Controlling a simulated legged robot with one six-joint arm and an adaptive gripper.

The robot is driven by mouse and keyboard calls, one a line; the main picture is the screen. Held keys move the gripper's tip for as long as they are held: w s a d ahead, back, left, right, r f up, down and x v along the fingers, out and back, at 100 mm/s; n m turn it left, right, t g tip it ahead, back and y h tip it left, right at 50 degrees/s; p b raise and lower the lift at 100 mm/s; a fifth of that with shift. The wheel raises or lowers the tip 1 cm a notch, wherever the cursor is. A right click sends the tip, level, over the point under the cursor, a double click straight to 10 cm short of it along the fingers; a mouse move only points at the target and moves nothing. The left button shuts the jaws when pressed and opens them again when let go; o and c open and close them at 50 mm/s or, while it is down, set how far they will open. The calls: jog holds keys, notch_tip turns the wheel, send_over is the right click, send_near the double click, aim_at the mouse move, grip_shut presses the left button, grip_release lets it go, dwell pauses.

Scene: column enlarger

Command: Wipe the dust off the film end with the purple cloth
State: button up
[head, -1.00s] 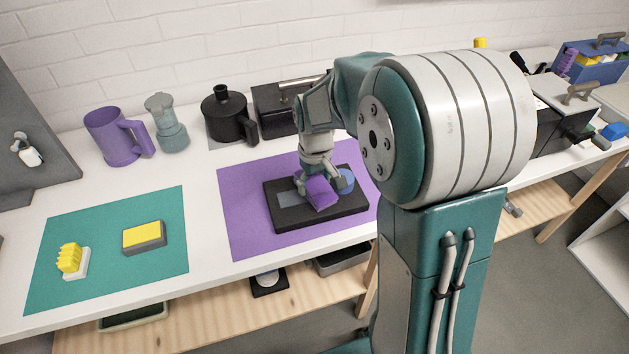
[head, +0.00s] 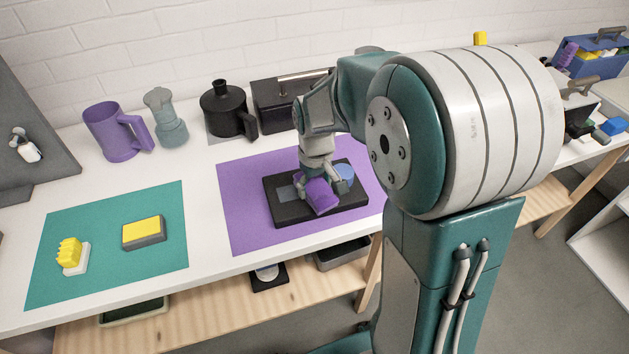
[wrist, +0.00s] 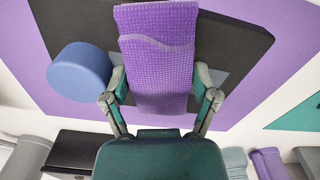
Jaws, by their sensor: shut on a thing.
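My gripper (wrist: 160,92) is shut on the folded purple cloth (wrist: 158,60), with one finger on each side of it. In the head view the cloth (head: 321,196) is over the black board (head: 290,214) on the purple mat. I cannot tell whether the cloth touches the board. A grey film piece (head: 287,193) shows on the board left of the cloth, partly covered by the gripper and cloth. Dust on it is too small to tell. A blue round piece (wrist: 80,72) stands on the board beside the cloth.
The purple mat (head: 240,225) lies on the white table. A purple mug (head: 112,135), a teal pot (head: 165,118) and a black jug (head: 225,110) stand behind.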

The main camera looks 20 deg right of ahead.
aim_at(294, 201)
jog(key=shift+s+a, duration=0.1)
jog(key=shift+a, duration=0.05)
jog(key=shift+a, duration=0.5)
jog(key=shift+a, duration=0.65)
jog(key=shift+a, duration=0.6)
jog(key=shift+a, duration=0.65)
